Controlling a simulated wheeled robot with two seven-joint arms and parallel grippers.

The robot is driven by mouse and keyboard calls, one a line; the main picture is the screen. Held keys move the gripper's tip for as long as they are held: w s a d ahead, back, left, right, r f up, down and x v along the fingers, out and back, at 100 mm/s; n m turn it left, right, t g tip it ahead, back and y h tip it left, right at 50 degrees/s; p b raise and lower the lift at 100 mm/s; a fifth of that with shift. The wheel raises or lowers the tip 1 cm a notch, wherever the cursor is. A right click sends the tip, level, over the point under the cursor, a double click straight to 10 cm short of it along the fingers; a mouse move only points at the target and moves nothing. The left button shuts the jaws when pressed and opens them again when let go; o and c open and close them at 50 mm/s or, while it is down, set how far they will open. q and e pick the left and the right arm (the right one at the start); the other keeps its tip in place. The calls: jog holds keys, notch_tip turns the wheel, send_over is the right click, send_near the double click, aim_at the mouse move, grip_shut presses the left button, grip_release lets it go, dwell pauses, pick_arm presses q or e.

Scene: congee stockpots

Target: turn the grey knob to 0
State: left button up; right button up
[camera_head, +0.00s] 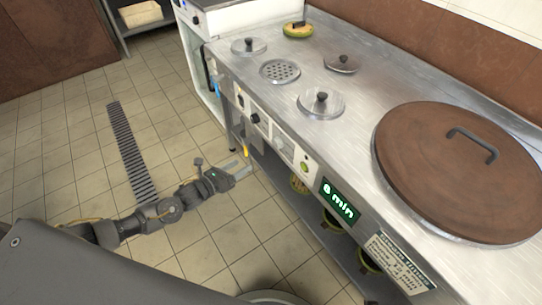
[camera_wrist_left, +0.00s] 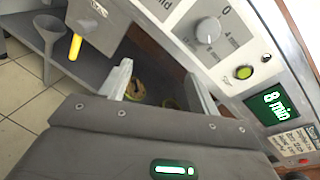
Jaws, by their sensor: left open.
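The grey knob (camera_wrist_left: 208,30) is on the stove's front panel in the wrist view, with 0 at its upper right and minute marks around it. A small pale pointer mark seems to face the lower side of the dial. In the head view its panel (camera_head: 284,144) shows small. The green display (camera_wrist_left: 274,104) beside it reads 8 min; it also shows in the head view (camera_head: 338,203). My left gripper (camera_head: 243,170) is open and empty, in front of and below the panel, apart from the knob. Its two fingers show in the wrist view (camera_wrist_left: 160,86). My right gripper is not seen.
A lit green button (camera_wrist_left: 244,72) sits between knob and display. A yellow-handled lever (camera_wrist_left: 75,46) and black knobs (camera_head: 254,118) are farther along the front. A large brown lid (camera_head: 455,170) covers the near counter. The tiled floor (camera_head: 150,110) at left is clear.

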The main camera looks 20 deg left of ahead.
aim_at(275, 145)
pick_arm(q)
jog(key=d+r+m+h+b, duration=0.1)
jog(key=d+r+m+h, duration=0.2)
jog(key=r+m, duration=0.35)
jog(key=shift+m, duration=0.35)
jog(key=x, duration=0.6)
jog(key=f+x, duration=0.1)
jog(key=x, duration=0.2)
jog(key=shift+s+d, duration=0.15)
jog(key=shift+d, duration=0.15)
jog(key=shift+w+d, duration=0.3)
jog(key=shift+w, duration=0.1)
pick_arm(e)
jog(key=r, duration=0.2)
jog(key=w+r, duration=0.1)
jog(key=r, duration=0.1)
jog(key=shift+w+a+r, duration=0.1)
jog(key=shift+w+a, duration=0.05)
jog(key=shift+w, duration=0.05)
pick_arm(q)
jog(key=c, duration=1)
jog(key=shift+o, duration=0.2)
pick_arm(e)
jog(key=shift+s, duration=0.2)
